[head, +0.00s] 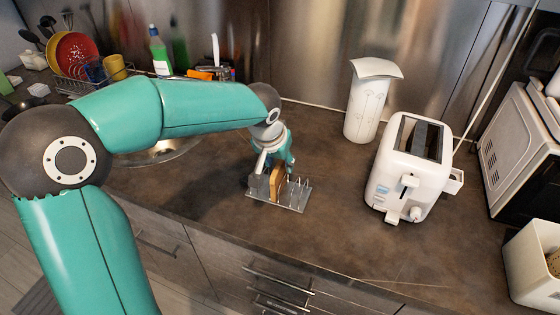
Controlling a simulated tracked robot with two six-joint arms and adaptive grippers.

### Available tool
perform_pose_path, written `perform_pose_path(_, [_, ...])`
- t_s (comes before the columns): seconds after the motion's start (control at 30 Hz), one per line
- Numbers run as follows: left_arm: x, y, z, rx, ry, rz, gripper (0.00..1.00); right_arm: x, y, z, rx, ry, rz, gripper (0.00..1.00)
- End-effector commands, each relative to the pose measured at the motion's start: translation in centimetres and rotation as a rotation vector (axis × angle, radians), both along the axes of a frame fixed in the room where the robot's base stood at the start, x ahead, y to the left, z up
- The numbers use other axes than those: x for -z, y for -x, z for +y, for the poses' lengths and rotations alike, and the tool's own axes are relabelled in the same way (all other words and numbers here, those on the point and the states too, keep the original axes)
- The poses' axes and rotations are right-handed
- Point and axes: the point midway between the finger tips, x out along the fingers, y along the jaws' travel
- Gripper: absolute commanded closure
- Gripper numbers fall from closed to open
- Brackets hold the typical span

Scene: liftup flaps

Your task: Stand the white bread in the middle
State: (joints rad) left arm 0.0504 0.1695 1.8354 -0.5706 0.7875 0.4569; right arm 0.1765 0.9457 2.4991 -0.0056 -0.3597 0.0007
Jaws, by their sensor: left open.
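A tan slice of bread (275,183), which I take for the white bread, stands upright in a small metal rack (294,207) on the dark counter. It is between the rack's upright dividers, near the middle. My left gripper (273,168) is right above the rack, pointing down, with its fingers open around the top of the slice. Whether the fingers touch the bread cannot be told. The gripper hides the slice's upper part and some of the rack. My right gripper is not in view.
A white toaster (412,165) and a white canister (368,105) stand right of the rack. A microwave (518,145) and a white bin (530,272) are at the far right. A sink and dish rack are behind my left arm. Counter between rack and toaster is clear.

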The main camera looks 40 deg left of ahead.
Motion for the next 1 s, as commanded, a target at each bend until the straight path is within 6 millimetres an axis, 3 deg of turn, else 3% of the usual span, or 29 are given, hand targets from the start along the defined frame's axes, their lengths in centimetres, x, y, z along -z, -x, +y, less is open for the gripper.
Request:
perform_pose_path(0.17, [-1.4,0.4,-0.1,-0.001,-0.001,-0.005,0.57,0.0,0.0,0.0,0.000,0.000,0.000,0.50])
perform_pose_path(0.7, [-10.1,3.9,-1.0,0.001,0.000,-0.003,0.57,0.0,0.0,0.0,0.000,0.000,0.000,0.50])
perform_pose_path(1.0, [-11.0,4.3,-1.1,0.000,0.000,0.000,0.57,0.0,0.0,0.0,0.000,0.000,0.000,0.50])
